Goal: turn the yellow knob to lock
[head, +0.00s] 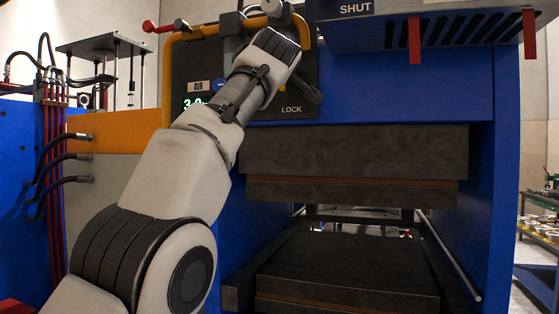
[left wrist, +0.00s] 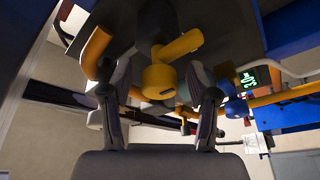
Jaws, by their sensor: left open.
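The yellow knob (left wrist: 158,80) shows in the left wrist view as a short yellow cylinder with a stubby yellow arm at its upper right. My left gripper (left wrist: 160,68) is open, with one finger on each side of the knob. A gap shows between the knob and each finger; I cannot tell whether either touches it. In the head view my left arm reaches up in front of the dark control panel (head: 313,73), hiding the knob. The word LOCK (head: 291,109) shows on the panel just right of my wrist. My right gripper is not in view.
An orange tube (head: 200,32) frames the panel's upper left, with a red-tipped lever (head: 150,27) beside it. An AIR label (head: 198,86) and a green readout (head: 193,102) sit left of my wrist. Dark press plates (head: 355,152) lie below; a blue overhang (head: 440,30) with red tabs is right.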

